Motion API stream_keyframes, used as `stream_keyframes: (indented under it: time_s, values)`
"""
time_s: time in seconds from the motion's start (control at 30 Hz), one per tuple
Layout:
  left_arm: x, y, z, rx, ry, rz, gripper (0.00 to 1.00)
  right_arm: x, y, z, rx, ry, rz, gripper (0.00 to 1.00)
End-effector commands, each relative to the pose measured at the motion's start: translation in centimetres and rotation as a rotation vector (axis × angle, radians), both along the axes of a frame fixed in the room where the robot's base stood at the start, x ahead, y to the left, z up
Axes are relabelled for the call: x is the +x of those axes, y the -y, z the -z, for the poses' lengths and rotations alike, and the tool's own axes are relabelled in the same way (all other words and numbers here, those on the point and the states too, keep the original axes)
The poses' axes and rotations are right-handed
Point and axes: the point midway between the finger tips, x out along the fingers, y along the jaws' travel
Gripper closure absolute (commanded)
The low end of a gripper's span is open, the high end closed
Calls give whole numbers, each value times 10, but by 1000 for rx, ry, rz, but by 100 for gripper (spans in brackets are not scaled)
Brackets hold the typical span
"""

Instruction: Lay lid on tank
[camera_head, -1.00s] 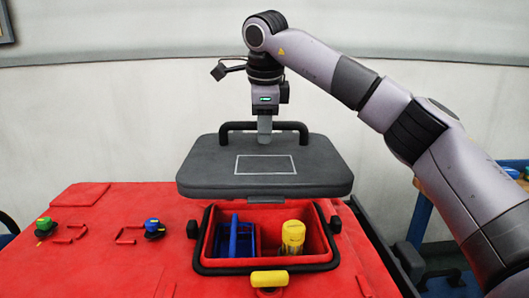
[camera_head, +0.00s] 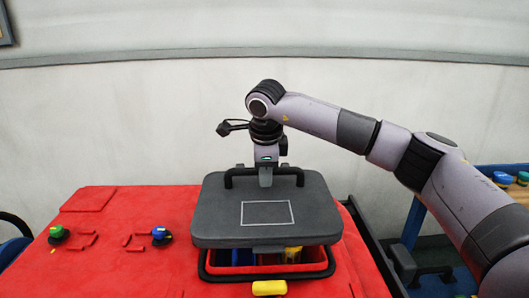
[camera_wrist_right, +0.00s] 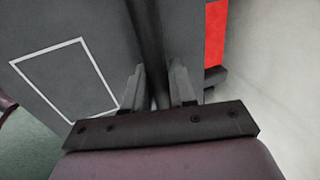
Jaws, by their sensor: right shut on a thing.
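The grey lid (camera_head: 268,232) has a black bar handle (camera_head: 232,177) and a pale rectangle outline on top. My right gripper (camera_head: 265,178) is shut on the handle's middle; the right wrist view shows its fingers (camera_wrist_right: 160,88) on either side of the dark handle bar. The lid hangs nearly level above the tank (camera_head: 330,266), covering most of its opening. A gap shows at the front, with blue and yellow items inside partly visible; whether the back edge touches is hidden. My left gripper is not in view.
The tank is set in a red machine top (camera_head: 110,260). A yellow latch (camera_head: 269,287) is at the tank's front. Green (camera_head: 57,233) and blue (camera_head: 161,235) knobs stand at left. A blue bench (camera_head: 415,222) stands at right.

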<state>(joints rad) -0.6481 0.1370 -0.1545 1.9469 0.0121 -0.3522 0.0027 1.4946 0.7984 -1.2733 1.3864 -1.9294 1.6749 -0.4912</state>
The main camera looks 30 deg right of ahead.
Motion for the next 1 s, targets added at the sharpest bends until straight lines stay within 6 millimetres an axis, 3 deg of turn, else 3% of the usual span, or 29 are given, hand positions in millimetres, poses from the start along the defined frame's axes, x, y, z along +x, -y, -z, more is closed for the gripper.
stream_keyframes:
  time_s: [0.47,0.6,1.0]
  values:
    - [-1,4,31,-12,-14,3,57,0,0,38,0,4,-1,100]
    - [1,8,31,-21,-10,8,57,0,0,47,1,4,0,100]
    - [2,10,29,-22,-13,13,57,0,0,48,0,4,0,100]
